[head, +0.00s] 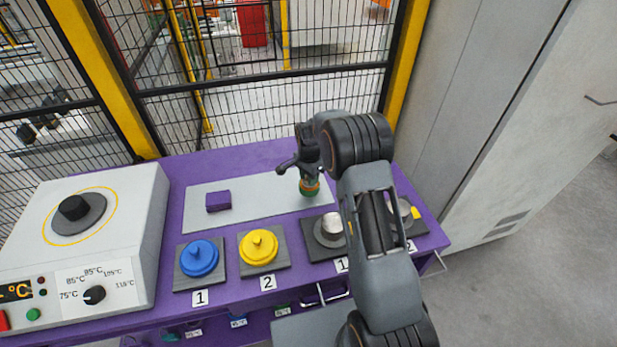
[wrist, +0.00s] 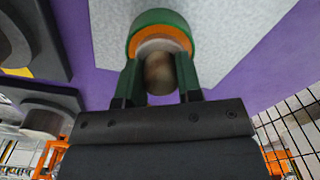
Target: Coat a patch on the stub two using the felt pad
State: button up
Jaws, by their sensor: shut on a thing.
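My gripper (head: 308,172) points down over the grey mat. It is shut on the handle of a round green and orange tool (head: 309,187), which appears to be the felt pad. In the wrist view the fingers (wrist: 158,80) close on both sides of its brownish handle, with the orange ring and green rim (wrist: 160,18) beyond. The tool is at the mat; I cannot tell whether it touches. Its working face is hidden. Stub two (head: 405,209), at the right by label 2, is partly covered by my arm. Stub one (head: 333,224) stands on a dark plate by label 1.
A blue lidded pot (head: 199,257) and a yellow lidded pot (head: 258,247) stand on dark plates at the front. A purple block (head: 218,201) lies on the grey mat (head: 265,204). A heater box (head: 80,250) fills the left side. Mesh fencing stands behind; a cabinet stands right.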

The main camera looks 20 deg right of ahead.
dwell(0.5)
jog(key=shift+r+p, duration=2.15)
jog(key=shift+r, duration=1.3)
